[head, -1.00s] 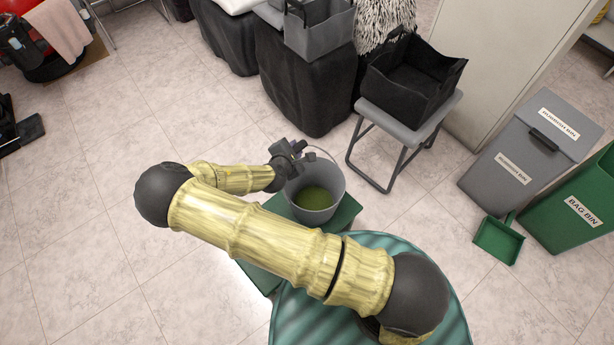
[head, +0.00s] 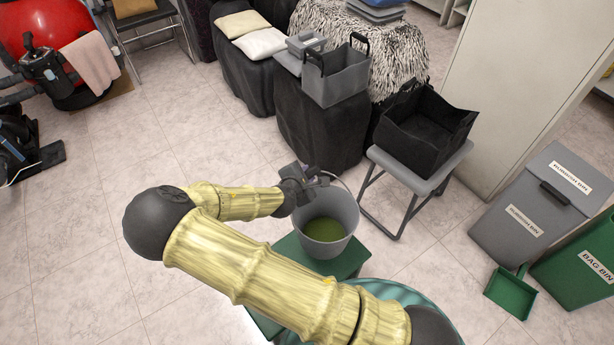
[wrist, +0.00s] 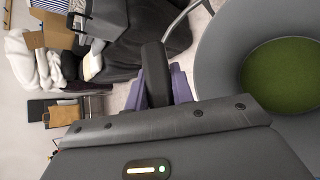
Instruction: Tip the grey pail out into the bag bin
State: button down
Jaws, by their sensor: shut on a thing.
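The grey pail (head: 330,245) is upright in the middle of the head view, with green stuff (head: 324,230) inside. It is over a green box (head: 350,262); I cannot tell whether its base touches the box. My gripper (head: 308,182) is at the pail's far left rim, shut on the pail; the exact grip point is hard to see. In the wrist view the pail (wrist: 215,60) fills the right side, beside the dark finger. The green bag bin (head: 570,275) stands at the right edge, partly cut off, well away from the pail.
A grey rubbish bin (head: 505,240) stands beside the bag bin, with a green dustpan (head: 512,292) on the floor before them. A black bag (head: 425,130) sits on a grey folding stool (head: 398,170). The tiled floor (head: 420,275) between pail and bins is mostly clear.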

dwell(0.3)
jog(key=shift+n+y, duration=0.8)
jog(key=shift+n, duration=0.1)
jog(key=d+r+p, duration=0.1)
jog(key=d+p, duration=0.1)
jog(key=p, duration=0.1)
jog(key=d+r+p, duration=0.1)
jog(key=d+p, duration=0.2)
jog(key=p, duration=0.1)
jog(key=d+r+p, duration=0.1)
jog(key=d+p, duration=0.2)
jog(key=shift+w, duration=0.2)
jog(key=s+d+r+n+y+p, duration=0.1)
jog(key=s+d+n+y+p, duration=0.1)
jog(key=s+d+p, duration=0.5)
jog(key=p, duration=0.3)
jog(key=shift+d+t+p, duration=0.3)
jog(key=shift+s, duration=0.1)
jog(key=shift+r, duration=0.1)
